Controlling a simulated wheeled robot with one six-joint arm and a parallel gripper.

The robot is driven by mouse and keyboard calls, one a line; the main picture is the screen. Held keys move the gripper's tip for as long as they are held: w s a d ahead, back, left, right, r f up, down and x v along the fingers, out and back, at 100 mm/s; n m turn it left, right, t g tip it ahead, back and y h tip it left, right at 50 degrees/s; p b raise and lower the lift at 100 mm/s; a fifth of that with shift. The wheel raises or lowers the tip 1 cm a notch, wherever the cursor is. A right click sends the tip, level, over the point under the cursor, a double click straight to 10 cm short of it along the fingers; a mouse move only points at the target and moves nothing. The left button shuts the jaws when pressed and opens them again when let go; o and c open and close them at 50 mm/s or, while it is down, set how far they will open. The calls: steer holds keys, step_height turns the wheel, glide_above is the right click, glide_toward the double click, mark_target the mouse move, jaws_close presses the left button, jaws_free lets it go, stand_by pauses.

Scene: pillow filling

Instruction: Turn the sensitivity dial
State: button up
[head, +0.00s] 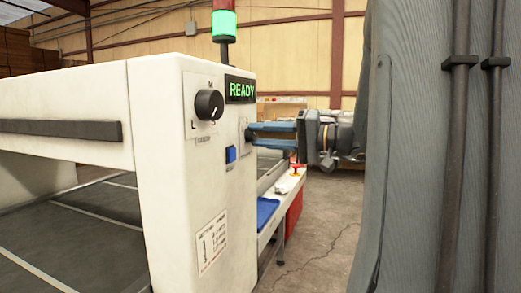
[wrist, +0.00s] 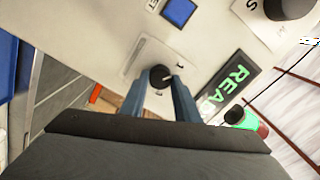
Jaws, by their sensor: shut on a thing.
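A small black dial (wrist: 160,75) with a pale pointer line sits on a light label plate on the white machine's panel. My gripper (wrist: 161,84) is shut on this dial, one blue finger on each side of it.
The machine (head: 158,150) has a green READY display (head: 241,89), a blue button (head: 231,154) and a lit green lamp (head: 223,25). A blue tray (head: 267,211) and a red knob (head: 296,166) are beyond. Open floor (head: 325,235) lies at right.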

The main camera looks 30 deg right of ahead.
steer(key=shift+f+n+b, duration=0.1)
steer(key=shift+n+b, duration=0.4)
steer(key=shift+b, duration=0.2)
steer(key=o, duration=1)
steer(key=shift+o, duration=0.2)
steer(key=v, duration=0.7)
steer(key=shift+s+d, duration=0.25)
steer(key=shift+s, duration=0.1)
